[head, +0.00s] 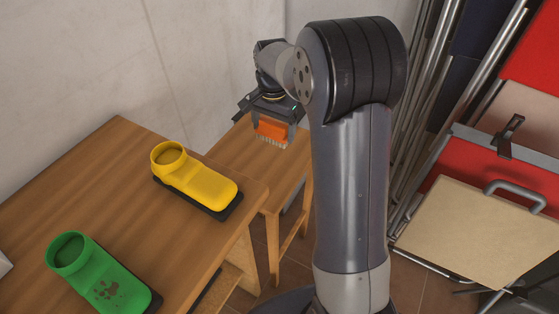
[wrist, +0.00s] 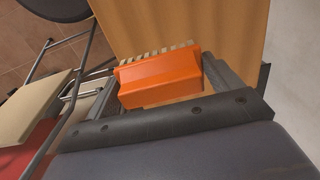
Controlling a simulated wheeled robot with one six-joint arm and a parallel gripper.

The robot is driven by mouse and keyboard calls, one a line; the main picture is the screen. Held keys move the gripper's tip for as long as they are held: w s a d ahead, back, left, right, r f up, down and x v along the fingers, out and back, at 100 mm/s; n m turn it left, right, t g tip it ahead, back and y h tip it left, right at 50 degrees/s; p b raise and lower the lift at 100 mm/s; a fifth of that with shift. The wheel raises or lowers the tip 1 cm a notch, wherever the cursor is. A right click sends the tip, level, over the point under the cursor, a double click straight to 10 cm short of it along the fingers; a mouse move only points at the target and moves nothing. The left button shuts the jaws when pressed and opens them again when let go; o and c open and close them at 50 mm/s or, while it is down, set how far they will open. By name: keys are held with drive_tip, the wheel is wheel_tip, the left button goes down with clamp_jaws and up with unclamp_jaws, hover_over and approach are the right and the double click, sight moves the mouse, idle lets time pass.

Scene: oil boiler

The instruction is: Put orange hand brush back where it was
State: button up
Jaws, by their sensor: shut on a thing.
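The orange hand brush (head: 271,130) is held in my gripper (head: 270,122) in the head view, with its pale bristles pointing down. It is above or at the small wooden stool-like table (head: 285,165) by the wall; I cannot tell whether the bristles touch its top. In the wrist view the orange brush (wrist: 160,80) sits between the two dark fingers of my gripper (wrist: 162,92), with the wooden top (wrist: 235,25) behind it. My gripper is shut on the brush.
A larger wooden table (head: 110,180) stands at the left, holding a yellow item (head: 200,183) and a green item (head: 100,275) with a paw print. Folded chairs, a red panel (head: 450,200) and a beige board with a handle (head: 480,230) stand at the right. A wall is behind.

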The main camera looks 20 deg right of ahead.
wheel_tip(320, 180, down, 9)
drive_tip(key=shift+f+b, duration=0.15)
drive_tip(key=shift+b, duration=0.25)
drive_tip(key=shift+f, duration=0.15)
drive_tip(key=o, duration=0.7)
wheel_tip(320, 180, up, 12)
drive_tip(key=shift+r+p, duration=0.15)
drive_tip(key=shift+p, duration=0.55)
